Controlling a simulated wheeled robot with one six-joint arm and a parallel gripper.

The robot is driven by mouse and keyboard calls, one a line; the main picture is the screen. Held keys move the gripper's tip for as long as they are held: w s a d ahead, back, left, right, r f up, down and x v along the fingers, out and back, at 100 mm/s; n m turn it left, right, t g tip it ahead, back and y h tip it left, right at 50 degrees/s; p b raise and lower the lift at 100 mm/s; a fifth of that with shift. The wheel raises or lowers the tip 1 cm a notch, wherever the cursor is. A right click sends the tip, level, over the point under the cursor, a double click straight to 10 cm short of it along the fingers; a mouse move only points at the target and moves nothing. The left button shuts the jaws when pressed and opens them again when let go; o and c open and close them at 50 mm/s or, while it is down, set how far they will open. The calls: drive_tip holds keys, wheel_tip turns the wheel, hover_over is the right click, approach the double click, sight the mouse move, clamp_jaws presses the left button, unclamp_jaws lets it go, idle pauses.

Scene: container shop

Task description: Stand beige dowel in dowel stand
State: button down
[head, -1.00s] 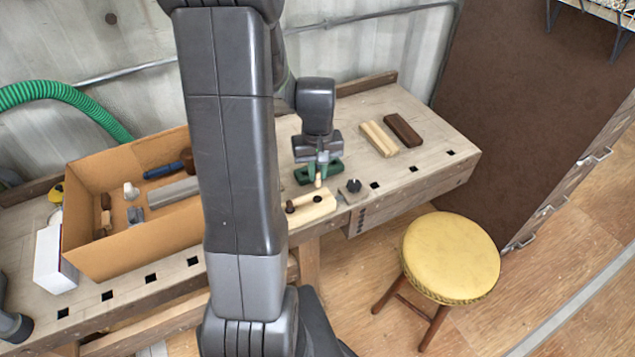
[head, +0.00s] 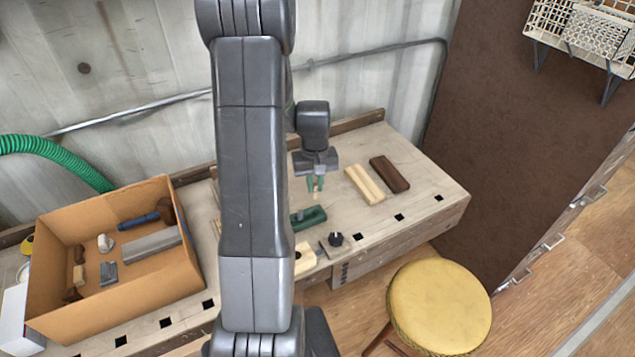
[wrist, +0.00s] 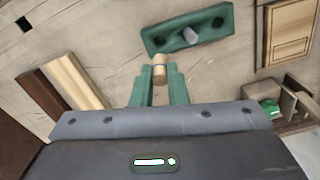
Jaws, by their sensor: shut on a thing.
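My gripper (head: 315,186) is shut on the beige dowel (wrist: 160,68), which stands out past the green fingertips in the wrist view. The green block with round holes, seemingly the dowel stand (wrist: 165,41), lies ahead of the dowel in that view, apart from it. A grey dowel (wrist: 190,36) sits in its middle; the holes at both ends look empty. In the head view the green stand (head: 313,215) lies on the bench below my gripper in the picture, its left part hidden by my arm.
A pale wooden block (head: 305,260) and a black knob (head: 335,239) lie at the bench's front edge. A pale plank (head: 365,185) and a dark plank (head: 390,174) lie right. A cardboard box (head: 110,305) of tools stands left; a yellow stool (head: 440,305) is in front.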

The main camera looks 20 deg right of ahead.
sight(315, 198)
drive_tip(key=shift+f+b, duration=1.6)
drive_tip(key=shift+f, duration=1.1)
drive_tip(key=shift+f+b, duration=1.2)
idle(0.4)
drive_tip(key=c, duration=1.3)
unclamp_jaws()
drive_tip(key=shift+c, duration=0.2)
drive_tip(key=shift+r, duration=0.1)
drive_tip(key=shift+r+p, duration=2.3)
drive_tip(key=shift+r, duration=1.15)
drive_tip(key=shift+f, duration=0.15)
